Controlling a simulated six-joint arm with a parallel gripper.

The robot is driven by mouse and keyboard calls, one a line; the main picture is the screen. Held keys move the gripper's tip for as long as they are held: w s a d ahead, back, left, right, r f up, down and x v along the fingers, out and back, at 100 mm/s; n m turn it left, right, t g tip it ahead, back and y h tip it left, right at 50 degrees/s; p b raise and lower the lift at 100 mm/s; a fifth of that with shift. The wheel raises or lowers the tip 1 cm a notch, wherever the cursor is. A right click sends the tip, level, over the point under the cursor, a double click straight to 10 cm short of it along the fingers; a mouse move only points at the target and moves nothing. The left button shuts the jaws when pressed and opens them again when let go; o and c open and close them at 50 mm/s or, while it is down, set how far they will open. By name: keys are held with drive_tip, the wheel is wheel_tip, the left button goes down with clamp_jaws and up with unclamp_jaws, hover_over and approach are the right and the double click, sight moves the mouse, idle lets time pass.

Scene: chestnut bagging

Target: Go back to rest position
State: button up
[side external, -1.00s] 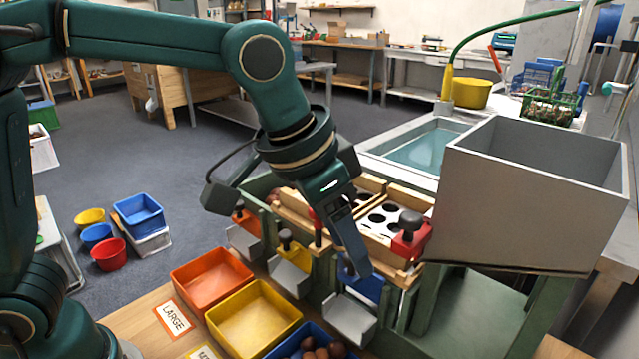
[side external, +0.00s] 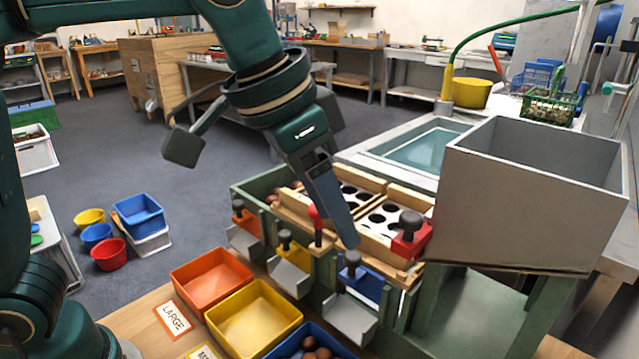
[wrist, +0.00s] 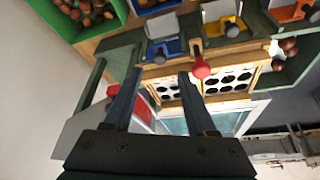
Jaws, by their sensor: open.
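My gripper (side external: 345,238) is in the side external view, its fingers pointing down above the front of the sorting machine, near the blue gate (side external: 362,280). In the wrist view the two fingers (wrist: 160,75) are apart with nothing between them. The machine has wooden frames around white plates with round holes (side external: 385,215). A red-knobbed handle (side external: 316,222) stands left of the fingers, and a red block with a dark knob (side external: 410,235) stands to their right.
An orange bin (side external: 212,278), a yellow bin (side external: 253,315) and a blue bin (side external: 312,345) with chestnuts stand in front of the gates. A large grey hopper (side external: 535,195) rises at the right. The air above the machine's left part is free.

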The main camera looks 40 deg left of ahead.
drive_tip(key=s+a+f+n+y, duration=0.1)
drive_tip(key=s+a+f+n, duration=0.1)
drive_tip(key=s+a, duration=0.3)
drive_tip(key=s+a+f+n+t, duration=0.1)
drive_tip(key=s+a+f+n, duration=0.1)
drive_tip(key=s+a+f, duration=0.3)
drive_tip(key=shift+s+a+y, duration=0.4)
drive_tip(key=shift+s+a, duration=0.05)
drive_tip(key=shift+a, duration=0.75)
drive_tip(key=shift+f, duration=0.1)
